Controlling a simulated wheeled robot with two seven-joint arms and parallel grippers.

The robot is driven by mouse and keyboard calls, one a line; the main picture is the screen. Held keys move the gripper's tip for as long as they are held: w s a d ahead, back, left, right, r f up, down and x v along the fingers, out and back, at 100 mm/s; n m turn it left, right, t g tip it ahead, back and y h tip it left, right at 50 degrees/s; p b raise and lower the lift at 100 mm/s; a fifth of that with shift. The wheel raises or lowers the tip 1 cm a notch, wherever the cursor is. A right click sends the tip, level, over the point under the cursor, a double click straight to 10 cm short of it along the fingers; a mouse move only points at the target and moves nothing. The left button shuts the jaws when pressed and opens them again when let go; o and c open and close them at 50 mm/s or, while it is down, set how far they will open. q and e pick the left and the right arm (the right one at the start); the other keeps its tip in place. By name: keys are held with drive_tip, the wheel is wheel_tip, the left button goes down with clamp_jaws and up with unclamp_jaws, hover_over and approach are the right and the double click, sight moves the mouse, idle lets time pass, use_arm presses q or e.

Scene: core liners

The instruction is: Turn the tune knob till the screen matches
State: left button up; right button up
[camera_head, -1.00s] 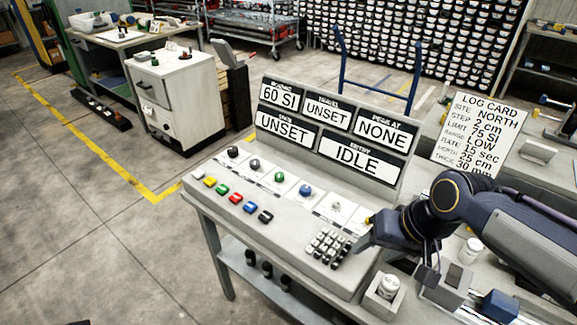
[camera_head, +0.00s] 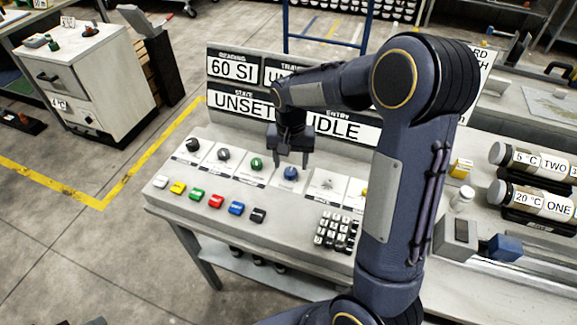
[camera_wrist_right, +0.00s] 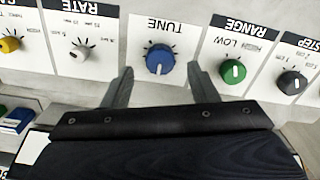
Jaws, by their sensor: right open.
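The tune knob (camera_head: 290,174) is blue and sits on a white plate on the sloped console. In the right wrist view, the blue knob (camera_wrist_right: 159,60) shows under an upside-down TUNE label. My right gripper (camera_head: 292,160) points down over this knob. In the wrist view the right gripper (camera_wrist_right: 160,72) is open, its two fingers on either side of the knob with gaps, not gripping it. My left gripper is not in view.
Green (camera_head: 256,164), grey (camera_head: 223,154) and black (camera_head: 192,145) knobs stand left of the tune knob. Coloured buttons (camera_head: 216,201) line the front, and a keypad (camera_head: 337,230) is at right. My right arm hides most of the log card (camera_head: 484,62).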

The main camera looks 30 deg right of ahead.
sight(290, 171)
drive_tip(key=shift+f, duration=1.65)
drive_tip(key=shift+c, duration=0.2)
drive_tip(key=c, duration=0.9)
